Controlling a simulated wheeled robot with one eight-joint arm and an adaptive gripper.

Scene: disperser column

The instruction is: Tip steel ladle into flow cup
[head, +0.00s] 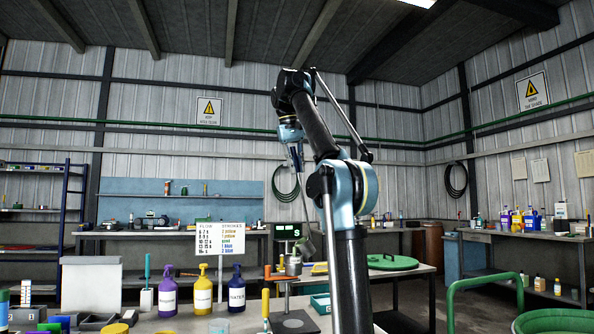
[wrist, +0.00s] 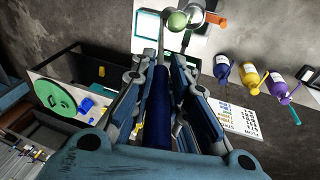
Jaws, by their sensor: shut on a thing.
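My gripper (head: 295,148) is raised high above the bench in the head view. In the wrist view its fingers (wrist: 163,75) are closed around the dark blue handle of the steel ladle (wrist: 160,110). The ladle's thin shaft reaches down from the fingers, and in the head view its grey bowl (head: 308,246) hangs low above the bench. A pale green round surface shows at the shaft's far end in the wrist view. The flow cup (head: 293,264) appears as a small silver vessel close to the bowl; it overlaps metal parts in the wrist view (wrist: 197,14). I cannot tell whether they touch.
Purple (head: 167,292), yellow (head: 203,289) and navy (head: 237,289) bottles stand left of the cup. A chart (head: 220,239) stands behind them. A green display (head: 287,231) is close to the ladle. A green lid (head: 392,262) lies on the right table.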

